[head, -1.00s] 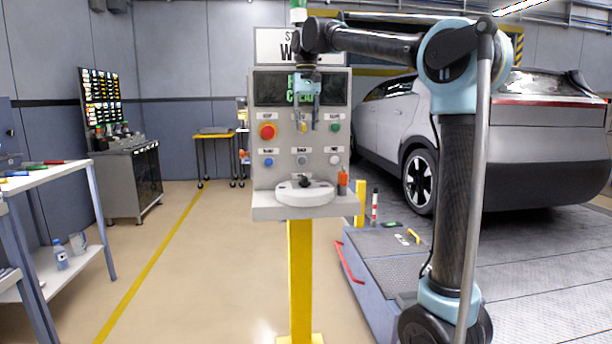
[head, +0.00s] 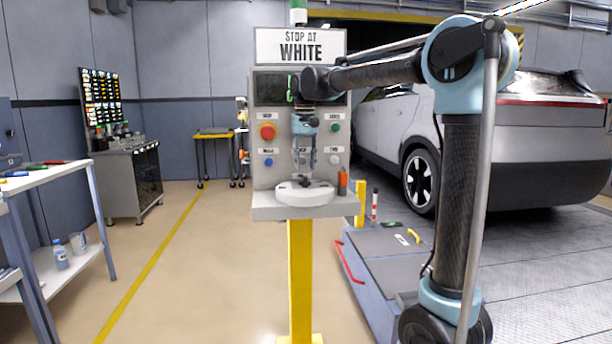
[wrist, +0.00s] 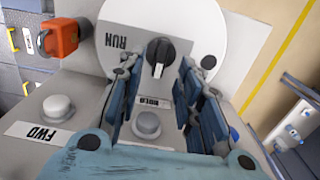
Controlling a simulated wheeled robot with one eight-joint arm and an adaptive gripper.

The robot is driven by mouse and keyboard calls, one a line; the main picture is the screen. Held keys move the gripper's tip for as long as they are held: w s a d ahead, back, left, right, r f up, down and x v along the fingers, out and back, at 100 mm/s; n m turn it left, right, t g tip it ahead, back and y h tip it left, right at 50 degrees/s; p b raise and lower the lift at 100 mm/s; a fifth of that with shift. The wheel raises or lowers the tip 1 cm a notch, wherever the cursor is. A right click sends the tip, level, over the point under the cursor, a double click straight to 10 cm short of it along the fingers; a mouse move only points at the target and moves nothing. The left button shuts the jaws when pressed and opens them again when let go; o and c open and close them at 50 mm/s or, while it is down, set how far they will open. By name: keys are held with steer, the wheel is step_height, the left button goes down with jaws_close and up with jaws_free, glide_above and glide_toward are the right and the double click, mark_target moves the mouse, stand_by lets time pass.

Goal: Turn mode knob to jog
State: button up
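The mode knob (wrist: 159,58) is black with a white pointer mark, on a round white dial plate (wrist: 205,28). In the wrist view its mark points down the picture, toward a label that seems to read HOLD; a RUN label lies left of it. No JOG label can be made out. In the head view the knob (head: 304,182) sits on the dial plate on the console's shelf. My gripper (head: 304,174) hangs just above it, pointing down. In the wrist view its two fingers (wrist: 157,76) are apart, one to each side of the knob, with nothing visibly gripped.
The console panel (head: 258,185) stands close behind my gripper, with a red button (head: 267,132) and several others. An orange block (head: 343,182) stands on the shelf right of the dial. A STOP AT WHITE sign (head: 300,46) is above.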

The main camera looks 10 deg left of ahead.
mark_target(305, 176)
steer(key=shift+f, duration=2.1)
jaws_close()
